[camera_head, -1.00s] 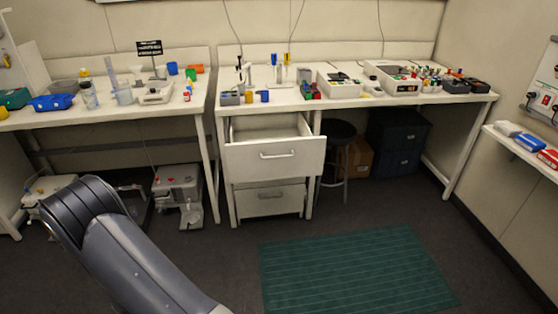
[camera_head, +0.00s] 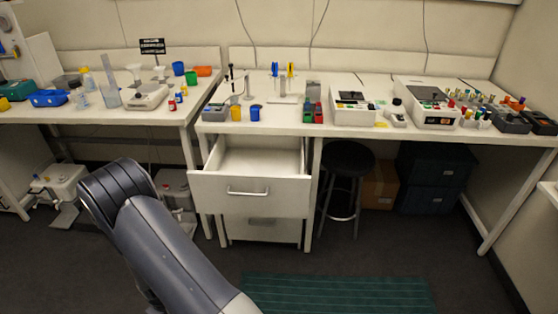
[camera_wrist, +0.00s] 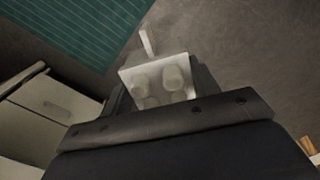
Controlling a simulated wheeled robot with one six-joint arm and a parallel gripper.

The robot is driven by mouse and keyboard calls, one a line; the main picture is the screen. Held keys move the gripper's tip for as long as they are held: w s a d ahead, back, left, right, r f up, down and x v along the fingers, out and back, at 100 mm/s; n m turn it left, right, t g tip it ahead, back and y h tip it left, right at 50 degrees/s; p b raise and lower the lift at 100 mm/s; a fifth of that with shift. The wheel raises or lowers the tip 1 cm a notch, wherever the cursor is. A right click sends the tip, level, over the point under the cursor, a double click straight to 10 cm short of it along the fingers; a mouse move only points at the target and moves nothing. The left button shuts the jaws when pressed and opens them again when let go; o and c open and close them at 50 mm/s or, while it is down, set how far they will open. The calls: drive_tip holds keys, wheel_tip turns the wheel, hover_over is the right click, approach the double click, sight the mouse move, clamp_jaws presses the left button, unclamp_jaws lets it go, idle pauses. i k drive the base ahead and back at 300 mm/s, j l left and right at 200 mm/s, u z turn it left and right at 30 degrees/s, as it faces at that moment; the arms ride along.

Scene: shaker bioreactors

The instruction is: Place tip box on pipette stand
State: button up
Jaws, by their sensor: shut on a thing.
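My gripper (camera_wrist: 160,92) shows in the wrist view, shut on a pale, partly see-through box with several rounded shapes in it, which looks like the tip box (camera_wrist: 156,70). A thin pale piece sticks up behind it. The gripper is above the dark floor, away from the bench. In the head view a pale stand with blue and yellow pipettes, which looks like the pipette stand (camera_head: 284,98), is on the middle bench. Another small stand with dark-topped tools (camera_head: 234,96) is to its left. The gripper and box are outside the head view.
The upper drawer (camera_head: 250,190) under the middle bench (camera_head: 330,127) is pulled out towards me. A black stool (camera_head: 347,160) stands right of it. Blue and yellow cups (camera_head: 255,112) and a red-green rack (camera_head: 313,112) are near the bench's front edge. A green mat (camera_head: 340,292) lies on the floor.

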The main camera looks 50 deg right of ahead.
sight(280, 116)
drive_tip(key=k+l, duration=0.1)
drive_tip(key=l, duration=0.45)
drive_tip(key=k+l, duration=0.1)
drive_tip(key=l, duration=0.45)
drive_tip(key=k+l, duration=0.1)
drive_tip(key=l, duration=0.5)
drive_tip(key=k+l, duration=0.1)
drive_tip(key=l, duration=0.45)
